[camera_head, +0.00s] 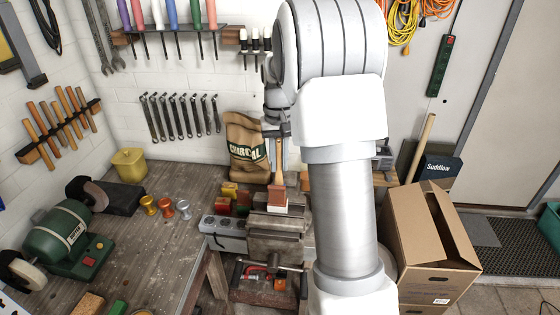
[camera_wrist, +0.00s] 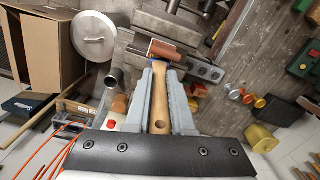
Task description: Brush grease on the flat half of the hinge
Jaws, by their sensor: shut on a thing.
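My gripper (camera_head: 276,146) is shut on the wooden handle of a brush (camera_head: 277,172), which hangs head down above the vise (camera_head: 276,243). In the wrist view, my gripper (camera_wrist: 161,78) has a finger on each side of the brush handle (camera_wrist: 160,112). A wide reddish-brown part with a pale edge shows at the brush's far end, with a bit of blue beside the fingertips. The vise (camera_wrist: 165,23) lies beyond it. I cannot tell the hinge apart from the brush head and vise jaws, nor whether the brush touches anything.
A grey power strip (camera_head: 222,225) and coloured blocks (camera_head: 229,189) sit left of the vise. A charcoal bag (camera_head: 246,148) stands behind. A bench grinder (camera_head: 62,238) and small coloured cups (camera_head: 166,207) are farther left. An open cardboard box (camera_head: 425,240) stands right. My arm hides part of the bench.

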